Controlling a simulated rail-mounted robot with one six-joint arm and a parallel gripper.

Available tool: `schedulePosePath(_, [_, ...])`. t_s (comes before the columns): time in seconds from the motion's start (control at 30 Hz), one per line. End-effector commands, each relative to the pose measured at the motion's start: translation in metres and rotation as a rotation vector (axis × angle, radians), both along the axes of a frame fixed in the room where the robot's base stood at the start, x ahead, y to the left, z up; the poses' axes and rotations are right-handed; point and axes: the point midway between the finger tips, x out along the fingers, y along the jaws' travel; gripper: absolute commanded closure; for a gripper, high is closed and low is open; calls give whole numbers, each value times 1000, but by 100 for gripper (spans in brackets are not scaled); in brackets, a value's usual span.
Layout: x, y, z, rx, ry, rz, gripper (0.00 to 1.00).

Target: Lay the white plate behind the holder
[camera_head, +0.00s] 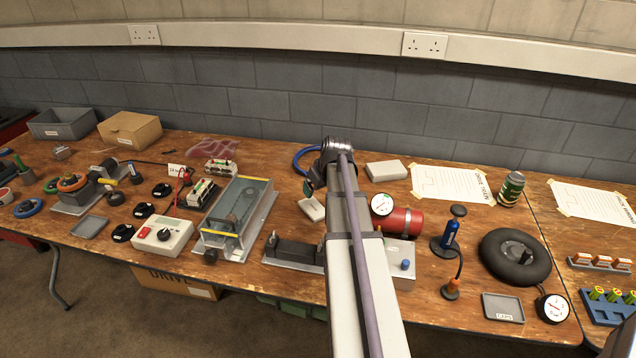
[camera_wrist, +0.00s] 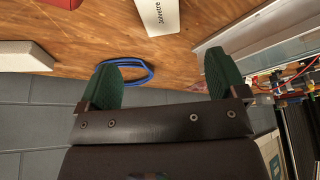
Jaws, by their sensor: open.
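A white plate (camera_head: 311,209) lies flat on the wooden bench, just left of my arm, which may hide part of it. In the wrist view, a white labelled plate (camera_wrist: 157,18), seemingly the same one, is cut by the top edge. A black block on a metal base (camera_head: 293,252), which looks like the holder, stands nearer the front edge; my arm covers its right end. My gripper (camera_wrist: 166,78) is open and empty, its green fingers apart above the bench's wall side. In the head view my arm hides most of it.
A blue ring (camera_head: 303,159) lies near the wall, with a white box (camera_head: 386,170) to its right. A red cylinder (camera_head: 400,221) with a gauge is right of my arm. A clear-covered case (camera_head: 237,212) stands left. Bare wood surrounds the plate's left side.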

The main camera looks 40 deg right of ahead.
Motion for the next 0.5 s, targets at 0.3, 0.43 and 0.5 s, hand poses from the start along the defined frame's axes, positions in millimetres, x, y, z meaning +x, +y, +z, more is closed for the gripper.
schedulePosePath(0.3, [1, 24, -1, 11, 15, 13, 9])
schedulePosePath(0.43, [-5, 132, -6, 52, 100, 67, 9])
schedulePosePath(0.5, [-23, 209, -9, 68, 174, 99, 9])
